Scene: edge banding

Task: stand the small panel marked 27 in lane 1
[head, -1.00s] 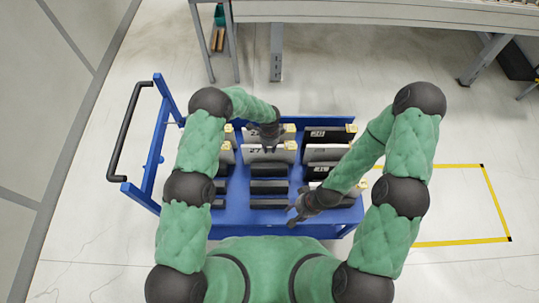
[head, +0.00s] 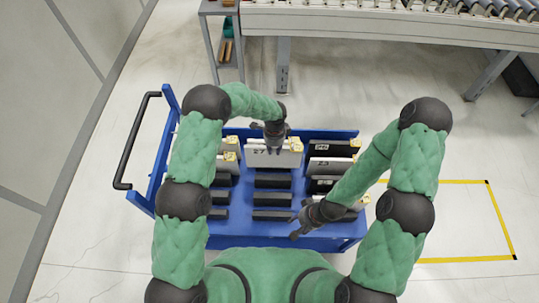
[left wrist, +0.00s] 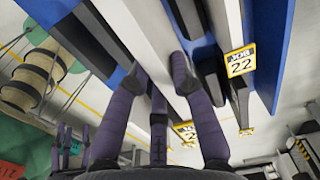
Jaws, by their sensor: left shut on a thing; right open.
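A small pale panel (head: 276,160) with a dark mark that reads 27 is in the middle column of the blue cart in the head view. It stands upright. My left gripper (head: 274,148) is shut on its top edge from above. In the left wrist view the fingers (left wrist: 163,82) straddle a pale panel (left wrist: 140,32). Its lower edge is hard to see, so I cannot tell how far it is off the cart. My right gripper (head: 294,228) is open and empty over the cart's front right part. No lane number is readable.
The blue cart (head: 225,230) holds several black slotted blocks (head: 272,198) in columns. A black panel marked 26 (head: 335,147) and other panels stand at right, more at left. A yellow tag reading JOB 22 (left wrist: 240,62) is close to my left fingers. A conveyor (head: 380,25) stands behind.

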